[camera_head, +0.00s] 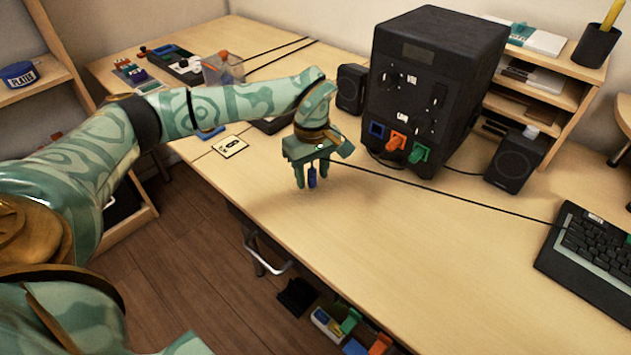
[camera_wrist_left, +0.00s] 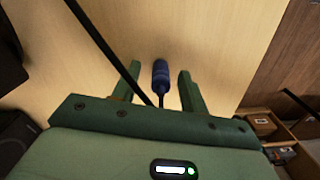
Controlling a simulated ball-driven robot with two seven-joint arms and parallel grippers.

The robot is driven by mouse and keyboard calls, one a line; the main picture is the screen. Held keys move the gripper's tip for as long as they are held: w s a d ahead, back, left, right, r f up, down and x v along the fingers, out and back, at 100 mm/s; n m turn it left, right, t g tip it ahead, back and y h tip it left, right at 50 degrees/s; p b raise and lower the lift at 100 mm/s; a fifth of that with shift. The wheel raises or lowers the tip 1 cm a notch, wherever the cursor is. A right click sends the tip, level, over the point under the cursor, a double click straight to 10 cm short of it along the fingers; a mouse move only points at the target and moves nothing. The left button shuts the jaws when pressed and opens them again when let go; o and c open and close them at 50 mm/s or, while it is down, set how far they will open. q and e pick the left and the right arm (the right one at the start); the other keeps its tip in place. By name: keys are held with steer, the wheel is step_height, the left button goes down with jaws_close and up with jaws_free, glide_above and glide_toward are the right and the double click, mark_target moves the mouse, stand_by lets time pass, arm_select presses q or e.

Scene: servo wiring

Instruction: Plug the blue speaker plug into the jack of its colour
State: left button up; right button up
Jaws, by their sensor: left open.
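The blue plug (camera_head: 312,177) is between the fingers of my left gripper (camera_head: 312,184), over the front part of the desk. In the left wrist view the blue plug (camera_wrist_left: 161,74) lies between the two spread fingers of the left gripper (camera_wrist_left: 158,82), with a gap on each side. A black cable runs past the gripper. The black computer case (camera_head: 425,75) stands behind and to the right. On its face is the blue jack (camera_head: 377,130), with nothing visible in it. An orange plug (camera_head: 397,140) and a green plug (camera_head: 419,153) sit beside it. My right gripper is not seen.
Two black speakers, one left (camera_head: 351,89) and one right (camera_head: 514,161), flank the case. A keyboard (camera_head: 590,255) lies at the right. A black cable (camera_head: 450,193) crosses the desk. Bare desk (camera_head: 400,250) lies in front of the case.

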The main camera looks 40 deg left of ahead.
arm_select(q)
steer(key=shift+r, duration=0.15)
jaws_close()
